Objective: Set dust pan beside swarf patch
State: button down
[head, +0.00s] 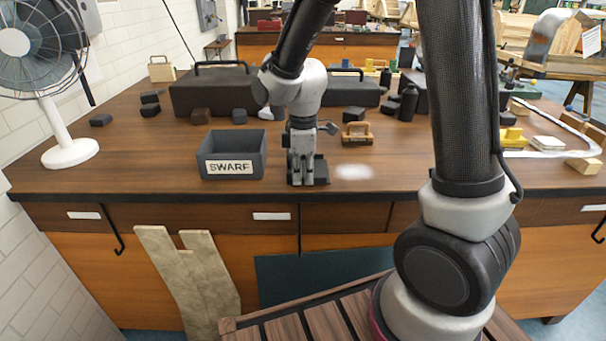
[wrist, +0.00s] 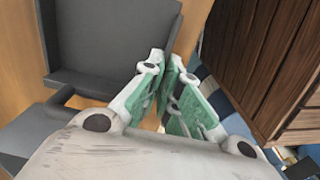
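The dust pan (head: 321,172) is a small dark grey pan on the bench near its front edge, partly hidden behind my gripper. In the wrist view its grey floor and raised walls (wrist: 112,40) fill the upper left. My gripper (head: 301,182) points straight down at the pan's left part. In the wrist view its green-padded fingers (wrist: 169,72) are close together at the pan's edge, with a thin grey piece between the tips. The swarf patch (head: 354,171) is a pale, blurry spot on the bench just right of the pan, with a small gap between them.
A dark open box labelled SWARF (head: 232,158) stands left of my gripper. A wooden-handled brush (head: 357,134) lies behind the patch. Dark toolboxes (head: 212,92) and small blocks stand farther back. A white fan (head: 62,146) is at the left. The bench right of the patch is partly behind my arm.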

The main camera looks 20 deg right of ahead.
jog(key=shift+f, duration=0.15)
jog(key=c, duration=1.6)
grip_release()
jog(key=shift+c, duration=0.2)
notch_tip(320, 180, up, 12)
jog(key=r, duration=0.1)
jog(key=s+d+r+m+t, duration=0.2)
jog(key=s+d+r+m, duration=0.1)
jog(key=s+d+m, duration=0.4)
jog(key=s+d+r+m+t, duration=0.2)
jog(key=s+d+m, duration=0.5)
jog(key=s, duration=0.5)
jog(key=shift+d+r, duration=0.45)
